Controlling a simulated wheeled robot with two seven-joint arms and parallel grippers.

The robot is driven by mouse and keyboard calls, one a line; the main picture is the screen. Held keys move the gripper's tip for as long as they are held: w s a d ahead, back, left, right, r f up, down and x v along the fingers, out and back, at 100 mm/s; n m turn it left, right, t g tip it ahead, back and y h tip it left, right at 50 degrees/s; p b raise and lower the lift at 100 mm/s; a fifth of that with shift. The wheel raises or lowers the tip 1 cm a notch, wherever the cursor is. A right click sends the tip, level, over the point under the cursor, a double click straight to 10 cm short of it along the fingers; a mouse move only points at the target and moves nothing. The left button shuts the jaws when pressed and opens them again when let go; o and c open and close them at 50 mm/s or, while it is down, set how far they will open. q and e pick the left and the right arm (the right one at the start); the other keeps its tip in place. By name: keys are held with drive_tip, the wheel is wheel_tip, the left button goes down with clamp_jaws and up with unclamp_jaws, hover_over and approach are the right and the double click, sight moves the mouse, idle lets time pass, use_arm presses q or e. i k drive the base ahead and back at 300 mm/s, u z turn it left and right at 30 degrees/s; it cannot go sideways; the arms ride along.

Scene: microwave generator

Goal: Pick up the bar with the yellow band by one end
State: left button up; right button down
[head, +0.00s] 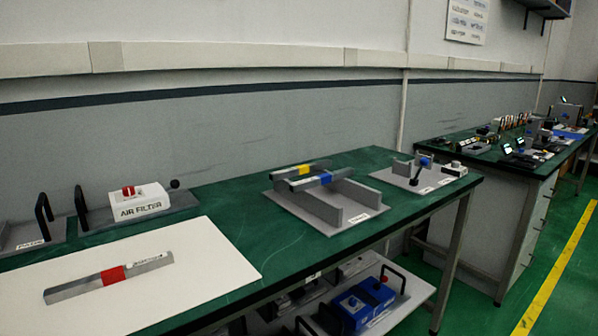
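The bar with the yellow band (304,170) is a grey metal bar. It lies across the back of a grey stand (335,231) with upright plates, on the green table. A similar bar with a blue band (326,177) lies just in front of it on the same stand. The two look close together, and I cannot tell whether they touch. A third bar, with a red band (113,275), lies on a white board at the front left. Neither of my grippers shows in the head view.
The white board (205,262) covers the table's left front. Behind it stand the air filter block (140,207) and black handles (45,215). A grey fixture (413,183) stands right of the bar stand. Green tabletop (238,205) is bare between the air filter and the stand.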

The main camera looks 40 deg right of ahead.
sight(299, 170)
drive_tip(key=u, duration=0.05)
drive_tip(key=k, duration=0.15)
drive_tip(key=z, duration=1.65)
